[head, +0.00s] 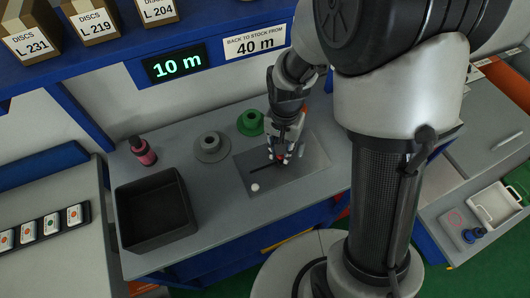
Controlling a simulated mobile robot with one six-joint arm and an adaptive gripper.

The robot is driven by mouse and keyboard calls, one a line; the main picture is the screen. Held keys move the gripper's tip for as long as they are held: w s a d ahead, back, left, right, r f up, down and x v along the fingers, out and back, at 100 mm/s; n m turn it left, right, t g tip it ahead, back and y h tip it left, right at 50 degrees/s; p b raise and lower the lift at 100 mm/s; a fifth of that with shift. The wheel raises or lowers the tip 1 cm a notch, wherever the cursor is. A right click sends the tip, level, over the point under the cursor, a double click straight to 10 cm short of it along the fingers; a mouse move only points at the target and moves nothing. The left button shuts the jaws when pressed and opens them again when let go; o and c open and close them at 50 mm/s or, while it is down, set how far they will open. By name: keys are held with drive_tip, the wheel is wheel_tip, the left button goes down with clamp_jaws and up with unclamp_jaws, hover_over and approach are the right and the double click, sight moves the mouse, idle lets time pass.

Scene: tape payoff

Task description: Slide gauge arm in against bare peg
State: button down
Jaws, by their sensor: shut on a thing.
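A dark straight slot or bar (259,167) runs left from under the fingers. A small pale round piece (255,187), possibly the bare peg, is on the plate's front left, apart from the gripper. I cannot tell the gap between gauge arm and peg.
A grey flanged spool (211,147) and a green one (249,122) stand behind the plate. A black bin (124,207) and a pink bottle (143,151) are to the left. A display (176,64) reads 10 m; a sign (254,42) reads 40 m. Bench between bin and plate is clear.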

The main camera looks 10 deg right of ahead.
drive_tip(key=shift+w+d, duration=0.1)
drive_tip(key=shift+d, duration=0.2)
drive_tip(key=c, duration=1.3)
unclamp_jaws()
drive_tip(key=shift+c, duration=0.2)
wheel_tip(320, 180, up, 12)
